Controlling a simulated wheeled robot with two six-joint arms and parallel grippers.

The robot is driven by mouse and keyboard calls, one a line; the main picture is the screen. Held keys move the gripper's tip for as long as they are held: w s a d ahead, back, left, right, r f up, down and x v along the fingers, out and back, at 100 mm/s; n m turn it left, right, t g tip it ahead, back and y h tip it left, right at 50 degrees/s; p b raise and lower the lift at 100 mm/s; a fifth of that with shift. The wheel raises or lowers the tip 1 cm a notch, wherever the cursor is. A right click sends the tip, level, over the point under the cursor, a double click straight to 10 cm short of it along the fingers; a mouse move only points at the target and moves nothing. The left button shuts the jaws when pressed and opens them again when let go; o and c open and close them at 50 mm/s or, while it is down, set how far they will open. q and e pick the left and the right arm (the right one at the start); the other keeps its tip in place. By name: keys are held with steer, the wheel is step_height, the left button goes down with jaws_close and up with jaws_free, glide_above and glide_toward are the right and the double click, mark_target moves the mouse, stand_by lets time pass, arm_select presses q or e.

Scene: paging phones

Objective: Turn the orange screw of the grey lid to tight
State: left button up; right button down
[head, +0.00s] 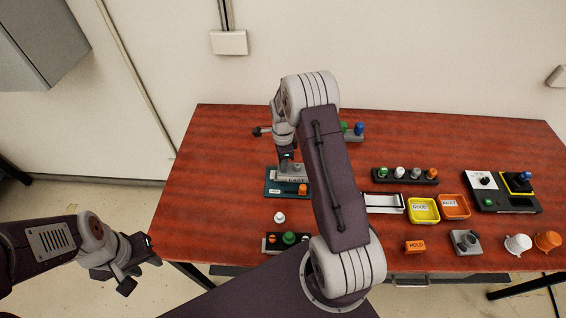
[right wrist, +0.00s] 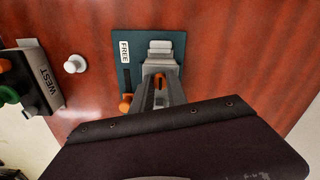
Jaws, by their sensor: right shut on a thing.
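The grey lid (right wrist: 157,62) sits on a teal plate (right wrist: 177,38) marked FREE, which also shows in the head view (head: 269,183). A grey face marked EAST (head: 295,180) shows below my right gripper (head: 287,163). In the right wrist view that gripper (right wrist: 160,84) reaches down onto the lid, its fingers shut around the orange screw (right wrist: 158,81). The fingers hide much of the screw, and its turn angle cannot be read. A second orange knob (right wrist: 125,104) stands at the plate's corner. My left gripper (head: 143,262) hangs empty off the table's left edge; its jaw gap is unclear.
A white peg (right wrist: 75,64) and the WEST block (right wrist: 42,80) stand beside the plate. To the right are a knob rack (head: 405,175), a yellow tray (head: 423,217), an orange tray (head: 454,213) and a joystick box (head: 503,190). The far right table (head: 480,135) is clear.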

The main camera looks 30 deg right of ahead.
stand_by(0.4)
steer(key=c, duration=1.6)
jaws_free()
step_height(320, 180, up, 9)
steer(key=shift+r+b, duration=0.1)
steer(key=shift+b, duration=0.65)
